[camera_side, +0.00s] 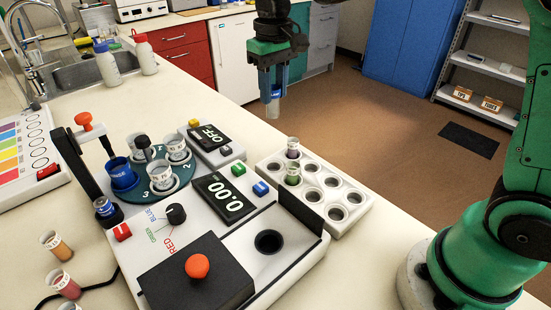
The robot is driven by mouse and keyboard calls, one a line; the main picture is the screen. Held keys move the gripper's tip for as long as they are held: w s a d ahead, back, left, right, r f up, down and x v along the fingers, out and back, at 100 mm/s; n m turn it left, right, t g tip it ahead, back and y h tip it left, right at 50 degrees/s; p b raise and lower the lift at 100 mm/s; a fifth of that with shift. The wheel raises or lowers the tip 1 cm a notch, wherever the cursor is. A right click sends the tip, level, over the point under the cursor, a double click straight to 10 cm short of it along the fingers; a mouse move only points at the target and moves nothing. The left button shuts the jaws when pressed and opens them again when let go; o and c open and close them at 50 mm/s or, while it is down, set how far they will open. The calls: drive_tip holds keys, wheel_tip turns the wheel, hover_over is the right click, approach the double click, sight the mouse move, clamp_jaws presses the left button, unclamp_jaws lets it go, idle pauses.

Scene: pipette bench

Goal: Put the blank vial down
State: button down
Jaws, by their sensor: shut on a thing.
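My gripper (274,84) is at the top centre, pointing down, and is shut on the blank vial (273,108). The vial is clear, looks empty and hangs upright, its upper part hidden between the fingers. In the picture it is above and slightly left of the white vial rack (362,206), apart from it. The rack has several round holes.
Left of the rack is a device with a display reading 0.00 (225,197), a round well (268,242), a dark upright plate (300,210) and a black box with an orange knob (198,266). A turntable (185,180) holds several cups. Loose vials (56,245) stand at lower left.

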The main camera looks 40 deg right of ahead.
wheel_tip(320, 180, down, 13)
drive_tip(key=shift+f, duration=0.1)
idle(0.3)
drive_tip(key=shift+f, duration=0.1)
drive_tip(key=shift+f, duration=0.1)
drive_tip(key=c, duration=0.6)
unclamp_jaws()
drive_tip(key=shift+o, duration=0.2)
